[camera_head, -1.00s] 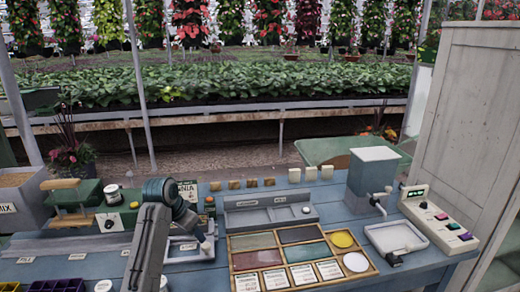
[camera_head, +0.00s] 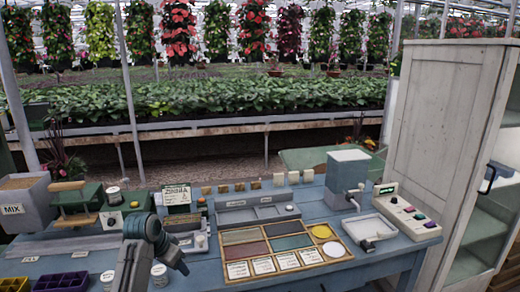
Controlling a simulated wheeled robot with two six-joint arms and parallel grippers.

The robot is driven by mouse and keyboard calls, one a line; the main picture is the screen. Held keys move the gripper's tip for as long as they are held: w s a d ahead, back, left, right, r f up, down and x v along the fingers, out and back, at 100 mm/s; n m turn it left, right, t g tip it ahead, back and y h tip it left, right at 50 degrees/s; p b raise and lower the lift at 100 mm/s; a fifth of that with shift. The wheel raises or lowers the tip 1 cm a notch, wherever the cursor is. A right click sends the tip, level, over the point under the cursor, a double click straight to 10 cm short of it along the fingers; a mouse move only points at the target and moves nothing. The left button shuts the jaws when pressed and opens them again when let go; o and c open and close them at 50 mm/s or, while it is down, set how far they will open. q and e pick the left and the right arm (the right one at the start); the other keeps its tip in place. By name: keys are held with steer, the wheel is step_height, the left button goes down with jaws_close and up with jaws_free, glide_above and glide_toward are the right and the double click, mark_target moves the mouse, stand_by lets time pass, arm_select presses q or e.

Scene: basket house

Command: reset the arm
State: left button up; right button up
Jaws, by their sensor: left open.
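My left arm comes in at the lower left of the head view, and its dark grey and teal links stand in front of the blue workbench (camera_head: 385,262). My left gripper (camera_head: 180,266) is at the end of this arm, small and dark, low over the bench and left of the wooden sample tray. It is open, and I see nothing held in it. My right gripper is not in view.
A wooden tray (camera_head: 335,263) with coloured panels and cards lies right of my left gripper. White jars (camera_head: 159,275) and a purple divided box (camera_head: 62,282) are close by. A hand-cranked machine (camera_head: 347,172), a button panel (camera_head: 408,210) and a tall cabinet (camera_head: 445,130) stand right.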

arm_select(q)
steer(key=s+a+f+n+y, duration=0.1)
steer(key=s+f+n, duration=0.1)
steer(key=s+f, duration=0.9)
steer(key=s+a+f+n+y, duration=0.2)
steer(key=s+n, duration=0.1)
steer(key=s, duration=2.7)
step_height(320, 180, down, 30)
steer(key=a+g, duration=0.1)
steer(key=a, duration=0.2)
steer(key=s+a+f+g, duration=0.1)
steer(key=s+f, duration=1.8)
steer(key=shift+f+g, duration=0.3)
steer(key=shift+f, duration=0.05)
